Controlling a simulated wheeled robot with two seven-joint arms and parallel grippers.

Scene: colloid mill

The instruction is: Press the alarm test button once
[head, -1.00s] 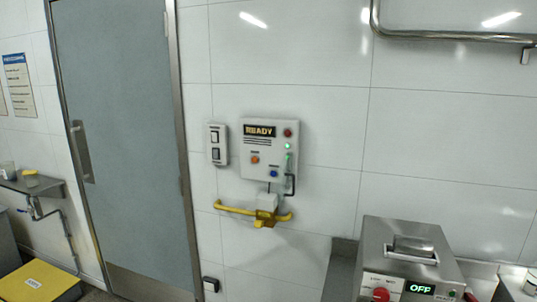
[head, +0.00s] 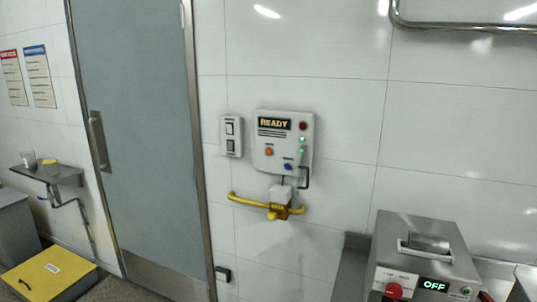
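A grey alarm panel (head: 283,141) is fixed to the white tiled wall near the middle of the head view. Its display (head: 274,123) reads READY. Below the display are an orange button (head: 269,152) and a blue button (head: 288,166). Red and green lamps (head: 303,138) run down its right side, with the green one lit. The small print is too blurred to read, so I cannot tell which button is the alarm test button. Neither of my grippers shows in the head view.
A yellow pipe handle (head: 266,207) juts out below the panel. A double switch (head: 231,136) is left of it. A steel machine (head: 425,258) reading OFF stands at lower right. A grey door (head: 135,130), a wall shelf (head: 49,173) and a yellow-lidded box (head: 50,274) are at left.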

